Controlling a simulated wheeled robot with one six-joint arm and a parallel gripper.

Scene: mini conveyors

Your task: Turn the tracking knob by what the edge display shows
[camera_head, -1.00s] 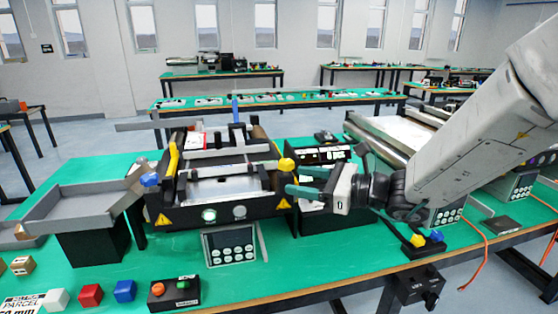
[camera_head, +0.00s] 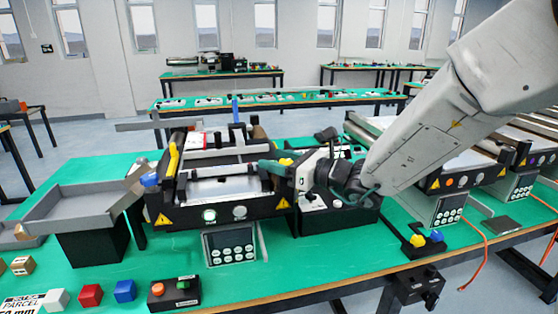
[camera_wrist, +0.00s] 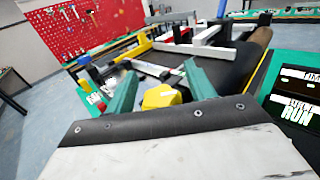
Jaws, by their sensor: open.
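A yellow knob (camera_head: 285,161) sits at the right front corner of the middle conveyor (camera_head: 225,185), and a blue knob (camera_head: 149,180) sits at its left. I cannot read which is the tracking knob. My gripper (camera_head: 271,168) reaches in from the right at the yellow knob and partly hides it. In the wrist view my green fingers (camera_wrist: 160,78) are open, one on each side of the yellow knob (camera_wrist: 162,97); contact is not clear. A dark display box (camera_wrist: 298,105) right of the conveyor shows "RUN"; its other text is cut off or unreadable.
A grey tray (camera_head: 85,203) stands left of the conveyor. A keypad panel (camera_head: 231,245) hangs in front. A red-and-green button box (camera_head: 174,294) and several coloured cubes lie at the front left. A small box with yellow and blue knobs (camera_head: 424,243) is at the right front edge.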

